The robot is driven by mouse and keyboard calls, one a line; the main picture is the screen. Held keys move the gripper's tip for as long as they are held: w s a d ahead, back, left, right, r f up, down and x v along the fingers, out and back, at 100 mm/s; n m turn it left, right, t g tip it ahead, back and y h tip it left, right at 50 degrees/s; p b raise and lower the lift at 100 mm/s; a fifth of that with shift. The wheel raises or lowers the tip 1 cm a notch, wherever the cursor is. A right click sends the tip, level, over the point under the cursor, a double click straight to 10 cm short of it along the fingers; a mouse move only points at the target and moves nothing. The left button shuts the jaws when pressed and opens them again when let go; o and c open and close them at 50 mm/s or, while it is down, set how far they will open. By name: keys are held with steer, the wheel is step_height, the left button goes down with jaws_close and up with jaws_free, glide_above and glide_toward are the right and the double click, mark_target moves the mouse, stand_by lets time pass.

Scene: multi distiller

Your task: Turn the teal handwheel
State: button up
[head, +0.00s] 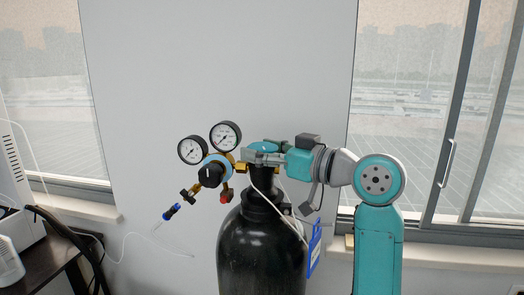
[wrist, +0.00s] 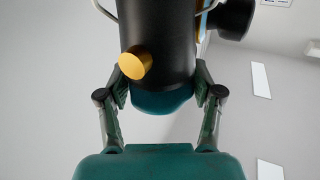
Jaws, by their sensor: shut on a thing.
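The teal handwheel (head: 264,146) sits on top of the black gas cylinder (head: 262,250), at the valve. In the head view my gripper (head: 262,156) comes in from the right at the height of the handwheel and partly hides it. In the wrist view the handwheel (wrist: 162,103) shows as a teal rounded edge beyond the black neck. My gripper's two fingers (wrist: 160,88) stand on either side of it, shut on it. The exact contact points are partly hidden.
Two pressure gauges (head: 210,140) and a regulator with a black knob (head: 209,175) stick out left of the valve. A blue-edged tag (head: 314,249) hangs at the cylinder's right. A dark table (head: 50,268) with equipment stands at far left. Windows flank the grey wall panel.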

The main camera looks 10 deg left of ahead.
mark_target(262, 145)
steer(key=n+g+y, duration=0.1)
steer(key=n+g, duration=0.2)
steer(key=g, duration=0.1)
steer(key=n+g, duration=0.3)
steer(key=g, duration=0.2)
steer(key=shift+w+g+y, duration=0.1)
steer(key=shift+g+y, duration=0.2)
steer(key=shift+y, duration=0.1)
steer(key=n+g+h, duration=0.1)
steer(key=n+g, duration=0.2)
steer(key=g, duration=0.1)
steer(key=n+g+h, duration=0.2)
steer(key=n+g, duration=0.1)
steer(key=g, duration=0.1)
steer(key=shift+g, duration=0.3)
steer(key=shift+f, duration=0.1)
steer(key=o, duration=1)
step_height(262, 145, up, 10)
steer(key=shift+r, duration=0.1)
